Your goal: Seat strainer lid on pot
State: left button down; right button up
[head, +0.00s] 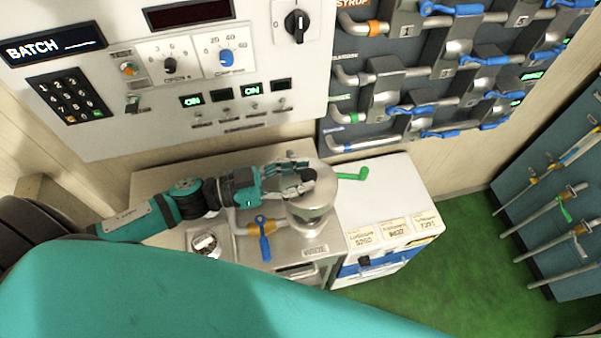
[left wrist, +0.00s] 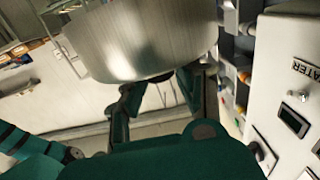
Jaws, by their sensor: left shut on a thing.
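My left gripper (head: 300,182) is shut on the dark knob of a round metal lid (head: 325,190). The lid is at the top of the metal pot (head: 310,217), which stands at the right end of the steel counter. I cannot tell whether the lid rests on the rim or is held just above it. In the left wrist view, the left gripper (left wrist: 155,95) reaches the dark knob below a large brushed-metal round body (left wrist: 145,40), and any strainer holes do not show. My right gripper is not in view.
A green handle (head: 352,174) sticks out right of the pot. A blue valve handle (head: 264,238) is at its left front. A control panel (head: 190,60) and a rack of pipes with blue levers (head: 410,110) stand behind. A white cabinet (head: 385,205) adjoins the counter (head: 165,175).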

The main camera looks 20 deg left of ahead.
pick_arm(q)
jog(key=shift+w+d+f+b, duration=0.1)
jog(key=shift+f+b, duration=0.2)
jog(key=shift+f, duration=0.1)
jog(key=shift+w+d+f+b, duration=0.1)
jog(key=shift+f+b, duration=0.2)
jog(key=shift+f, duration=0.1)
jog(key=shift+s+f+b, duration=0.15)
jog(key=shift+f+b, duration=0.65)
jog(key=shift+b, duration=0.05)
jog(key=shift+f+b, duration=1.55)
jog(key=shift+f, duration=0.8)
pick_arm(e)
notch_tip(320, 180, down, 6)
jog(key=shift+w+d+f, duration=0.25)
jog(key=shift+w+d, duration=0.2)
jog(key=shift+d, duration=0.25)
pick_arm(q)
jog(key=shift+a+f, duration=0.15)
jog(key=shift+f, duration=0.05)
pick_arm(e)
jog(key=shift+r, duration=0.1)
pick_arm(q)
jog(key=shift+p, duration=0.4)
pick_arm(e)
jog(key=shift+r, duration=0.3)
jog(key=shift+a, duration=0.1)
